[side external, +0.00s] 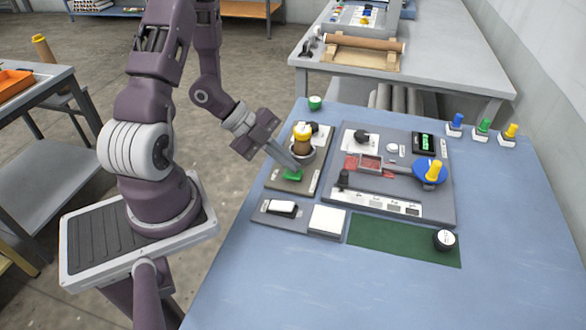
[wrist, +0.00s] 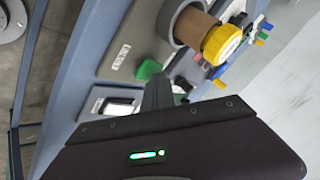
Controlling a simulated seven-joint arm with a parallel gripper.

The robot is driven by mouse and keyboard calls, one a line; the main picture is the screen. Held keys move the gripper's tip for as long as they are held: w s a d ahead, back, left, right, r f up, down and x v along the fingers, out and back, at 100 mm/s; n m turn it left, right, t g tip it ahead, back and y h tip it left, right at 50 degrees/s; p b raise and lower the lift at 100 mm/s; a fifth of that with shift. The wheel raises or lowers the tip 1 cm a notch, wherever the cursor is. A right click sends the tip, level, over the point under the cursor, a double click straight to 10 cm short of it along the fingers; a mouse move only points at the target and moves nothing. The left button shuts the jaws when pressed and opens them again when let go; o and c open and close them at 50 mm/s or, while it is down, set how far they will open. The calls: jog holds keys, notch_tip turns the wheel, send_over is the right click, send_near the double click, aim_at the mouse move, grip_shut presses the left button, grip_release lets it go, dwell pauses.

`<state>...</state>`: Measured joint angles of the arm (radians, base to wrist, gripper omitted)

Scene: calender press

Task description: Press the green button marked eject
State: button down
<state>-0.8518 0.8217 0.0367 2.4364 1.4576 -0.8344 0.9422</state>
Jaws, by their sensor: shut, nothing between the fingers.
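The green button (side external: 293,176) is a small block on the left grey panel, in front of a brown and yellow cylinder (side external: 302,140) in a grey ring. In the wrist view the green button (wrist: 148,70) stands up beside a white label (wrist: 119,57), whose text I cannot read. My gripper (side external: 295,164) is shut and empty, tilted down with its tips close behind the button. In the wrist view the fingers (wrist: 158,92) reach close to the button; I cannot tell whether they touch it.
A larger panel (side external: 440,210) to the right carries a red part, a blue disc with a yellow knob, and a small display. A white rocker (side external: 283,208) and white pad (side external: 327,220) lie in front. A black knob (side external: 445,240) sits on a green mat (side external: 385,240). The blue table's front is clear.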

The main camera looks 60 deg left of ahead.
aim_at(289, 172)
jog(key=shift+f, duration=0.15)
jog(key=shift+r, duration=1.2)
jog(key=shift+r, duration=2.55)
